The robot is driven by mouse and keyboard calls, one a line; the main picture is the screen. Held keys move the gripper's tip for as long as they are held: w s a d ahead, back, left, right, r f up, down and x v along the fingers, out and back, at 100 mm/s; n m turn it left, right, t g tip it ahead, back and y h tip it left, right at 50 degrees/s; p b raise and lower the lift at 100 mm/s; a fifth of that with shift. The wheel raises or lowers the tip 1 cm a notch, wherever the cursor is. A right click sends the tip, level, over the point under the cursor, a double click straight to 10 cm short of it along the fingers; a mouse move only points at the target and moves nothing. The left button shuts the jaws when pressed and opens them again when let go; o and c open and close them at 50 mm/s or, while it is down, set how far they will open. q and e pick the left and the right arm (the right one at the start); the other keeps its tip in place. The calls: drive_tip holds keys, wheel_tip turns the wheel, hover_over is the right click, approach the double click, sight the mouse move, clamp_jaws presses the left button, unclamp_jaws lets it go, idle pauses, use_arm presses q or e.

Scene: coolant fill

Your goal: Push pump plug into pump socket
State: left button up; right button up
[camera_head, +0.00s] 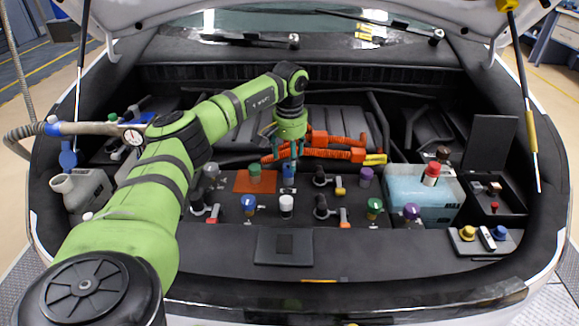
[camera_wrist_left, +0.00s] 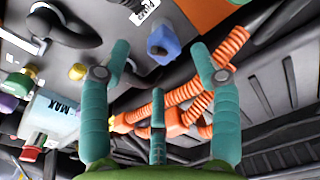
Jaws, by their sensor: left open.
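My left gripper (camera_head: 288,152) hangs open and empty over the middle of the engine bay, pointing down. A small blue piece (camera_head: 289,171) stands directly below it. In the left wrist view this blue piece (camera_wrist_left: 163,42) lies between the spread fingertips of my left gripper (camera_wrist_left: 160,50), with no finger visibly touching it. An orange corrugated cable with orange connectors (camera_head: 335,147) lies just behind the gripper; it also crosses behind the fingers in the left wrist view (camera_wrist_left: 188,108). I cannot tell which pieces are the pump plug and pump socket. My right gripper is not in view.
An orange panel (camera_head: 243,183) with a green cap (camera_head: 255,172) is beside the blue piece. Several caps and black fittings stand around, including a white cap (camera_head: 286,206). A light blue tank (camera_head: 405,190) stands at the right. A hose with a gauge (camera_head: 95,128) is at the left.

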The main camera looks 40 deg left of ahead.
use_arm(q)
wheel_tip(320, 180, up, 6)
drive_tip(key=shift+s+d+r, duration=0.15)
idle(0.6)
